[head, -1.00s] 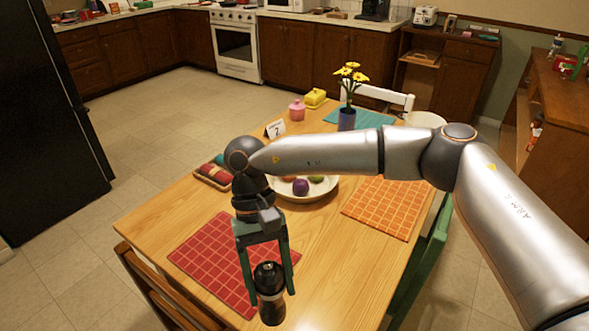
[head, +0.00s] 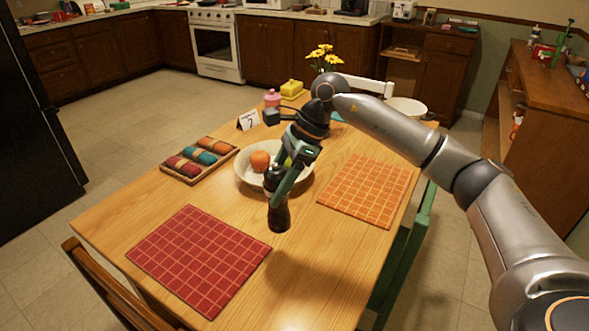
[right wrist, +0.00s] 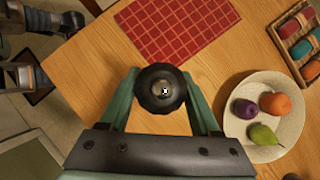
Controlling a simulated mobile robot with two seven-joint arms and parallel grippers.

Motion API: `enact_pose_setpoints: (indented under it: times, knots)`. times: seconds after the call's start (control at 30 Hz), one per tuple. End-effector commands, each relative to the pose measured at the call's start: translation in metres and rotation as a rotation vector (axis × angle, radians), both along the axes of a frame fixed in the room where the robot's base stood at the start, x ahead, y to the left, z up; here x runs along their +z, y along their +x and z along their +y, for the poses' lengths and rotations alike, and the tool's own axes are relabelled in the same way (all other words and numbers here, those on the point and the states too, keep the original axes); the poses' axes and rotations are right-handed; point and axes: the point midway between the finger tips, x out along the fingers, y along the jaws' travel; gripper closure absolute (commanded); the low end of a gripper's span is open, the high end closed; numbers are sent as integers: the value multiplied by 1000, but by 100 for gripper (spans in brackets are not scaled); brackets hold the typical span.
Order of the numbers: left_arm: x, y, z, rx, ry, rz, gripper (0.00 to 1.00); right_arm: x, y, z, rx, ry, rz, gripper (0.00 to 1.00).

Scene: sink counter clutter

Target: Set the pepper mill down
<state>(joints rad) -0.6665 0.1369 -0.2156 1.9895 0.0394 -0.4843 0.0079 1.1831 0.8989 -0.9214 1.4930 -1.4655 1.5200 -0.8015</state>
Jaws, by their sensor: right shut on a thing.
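The dark pepper mill (head: 279,216) is upright over the wooden table, between the red and orange placemats and in front of the fruit bowl. My right gripper (head: 279,190) is shut on its upper part and hides some of it. In the right wrist view, the mill's round black top (right wrist: 160,91) sits between the two green fingers of my right gripper (right wrist: 163,98). The mill's base is at or very near the tabletop; I cannot tell whether it touches. My left gripper is not in view.
The wooden table (head: 110,216) has bare wood around the mill. A red placemat (head: 198,258) lies front left and an orange placemat (head: 369,190) right. Behind stand a cream fruit bowl (head: 244,178), a tray of rolled cloths (head: 199,160), a number card (head: 248,120) and a flower vase.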

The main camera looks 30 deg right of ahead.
Motion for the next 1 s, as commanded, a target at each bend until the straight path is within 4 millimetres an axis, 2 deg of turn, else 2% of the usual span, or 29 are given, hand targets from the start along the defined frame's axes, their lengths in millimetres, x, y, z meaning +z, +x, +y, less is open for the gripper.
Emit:
enact_pose_setpoints:
  times: [0.03,0.3,0.5,0.6,0.7,0.8,0.87,1.0]
  knots:
    - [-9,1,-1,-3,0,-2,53,-5,4,-20,-127,0,-3,100]
    - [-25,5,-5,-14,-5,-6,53,5,16,-125,-796,1,-7,100]
    - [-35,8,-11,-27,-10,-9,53,20,8,-202,-1257,4,-7,100]
    - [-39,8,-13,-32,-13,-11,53,28,1,-233,-1440,6,-7,100]
    - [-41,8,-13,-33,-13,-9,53,35,-5,-253,-1561,7,-4,100]
    - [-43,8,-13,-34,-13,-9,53,36,-10,-260,-1620,4,-2,100]
    - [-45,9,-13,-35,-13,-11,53,34,-12,-258,-1632,4,-3,100]
    - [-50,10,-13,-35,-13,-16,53,20,-22,-233,-1629,0,-2,100]
